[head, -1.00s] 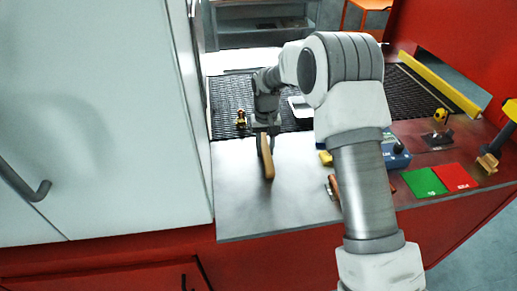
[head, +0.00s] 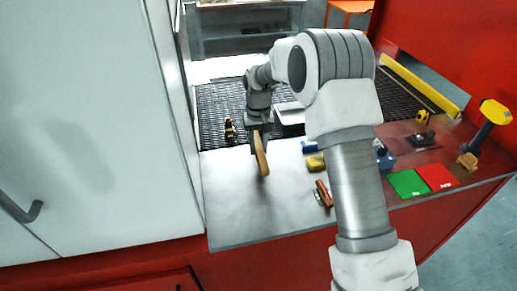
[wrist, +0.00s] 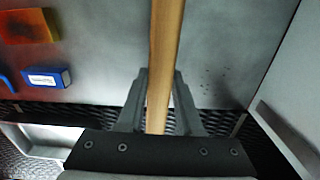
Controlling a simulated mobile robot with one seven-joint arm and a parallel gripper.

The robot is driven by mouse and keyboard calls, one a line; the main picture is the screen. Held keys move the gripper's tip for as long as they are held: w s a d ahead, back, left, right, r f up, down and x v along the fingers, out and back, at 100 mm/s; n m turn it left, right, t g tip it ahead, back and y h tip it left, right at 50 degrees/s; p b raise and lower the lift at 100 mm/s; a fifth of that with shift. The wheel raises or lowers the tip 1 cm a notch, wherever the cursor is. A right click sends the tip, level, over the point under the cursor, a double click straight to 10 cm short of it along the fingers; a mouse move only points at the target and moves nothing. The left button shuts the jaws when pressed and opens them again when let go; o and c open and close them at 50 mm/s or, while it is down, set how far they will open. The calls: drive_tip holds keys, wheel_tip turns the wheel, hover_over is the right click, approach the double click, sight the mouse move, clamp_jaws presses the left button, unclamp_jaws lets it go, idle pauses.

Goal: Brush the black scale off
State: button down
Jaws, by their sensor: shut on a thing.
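My gripper (head: 258,130) is shut on a long wooden handle (head: 262,153), probably a brush; no bristles show. The handle is held over the near grey metal plate (head: 235,205), close to the belt edge. In the wrist view the handle (wrist: 165,45) runs up between the two fingers (wrist: 157,100). Small dark specks (wrist: 207,85) lie on the plate right of the handle there; I cannot tell if they are scale. A small brass and dark item (head: 229,131) stands on the black mesh belt (head: 212,105), left of my gripper and apart from it.
A pale tray (head: 289,113) sits on the belt right of my gripper. A yellow block (head: 315,162), a blue box (head: 309,146) and a red-brown item (head: 323,193) lie on the plate's right. Green (head: 408,183) and red (head: 437,177) pads lie further right. A white cabinet (head: 90,130) borders the left.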

drive_tip(key=shift+r+p, duration=0.45)
drive_tip(key=shift+r, duration=0.65)
drive_tip(key=shift+r, duration=0.15)
drive_tip(key=shift+r+p, duration=1)
drive_tip(key=shift+r, duration=0.45)
